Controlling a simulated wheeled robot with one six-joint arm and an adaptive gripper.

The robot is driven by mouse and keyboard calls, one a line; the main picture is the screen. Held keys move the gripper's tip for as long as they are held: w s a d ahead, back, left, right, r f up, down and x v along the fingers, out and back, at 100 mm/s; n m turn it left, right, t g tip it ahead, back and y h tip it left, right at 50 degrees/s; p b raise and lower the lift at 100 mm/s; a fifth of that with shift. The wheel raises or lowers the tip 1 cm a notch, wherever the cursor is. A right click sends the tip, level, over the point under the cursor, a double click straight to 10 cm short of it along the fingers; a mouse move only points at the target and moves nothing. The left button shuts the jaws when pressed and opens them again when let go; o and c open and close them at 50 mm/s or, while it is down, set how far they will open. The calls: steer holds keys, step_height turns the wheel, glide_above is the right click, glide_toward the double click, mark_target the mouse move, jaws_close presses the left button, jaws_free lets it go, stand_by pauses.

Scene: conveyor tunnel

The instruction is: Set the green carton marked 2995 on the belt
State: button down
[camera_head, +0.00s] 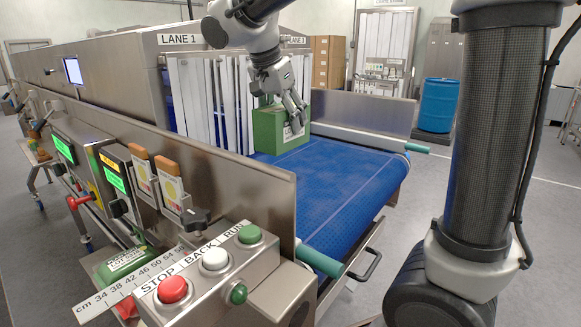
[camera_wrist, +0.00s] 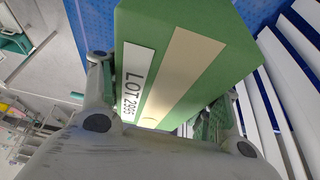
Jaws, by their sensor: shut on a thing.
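The green carton (camera_head: 268,133) is at the belt's far end, in front of the strip curtain. Its white label reads LOT 2995 in the wrist view, where the carton (camera_wrist: 215,50) fills the middle, with a tan tape strip. My gripper (camera_head: 295,118) reaches down over the carton's right side and is shut on it. In the wrist view the fingers of my gripper (camera_wrist: 165,95) lie on both sides of the carton. The blue belt (camera_head: 340,185) runs beneath the carton; I cannot tell whether its bottom touches the belt.
White curtain strips (camera_head: 205,105) hang at the tunnel mouth, close to the carton. Metal side walls (camera_head: 245,200) flank the belt. Another green labelled object (camera_head: 122,262) lies at lower left, beside the STOP, BACK and RUN button box (camera_head: 215,275). The near belt is clear.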

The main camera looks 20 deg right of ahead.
steer(key=shift+w+a+f, duration=0.1)
steer(key=shift+w+f, duration=0.05)
steer(key=shift+f, duration=0.05)
step_height(320, 180, down, 10)
steer(key=shift+r, duration=0.2)
steer(key=shift+c, duration=1.8)
jaws_free()
steer(key=shift+f, duration=0.1)
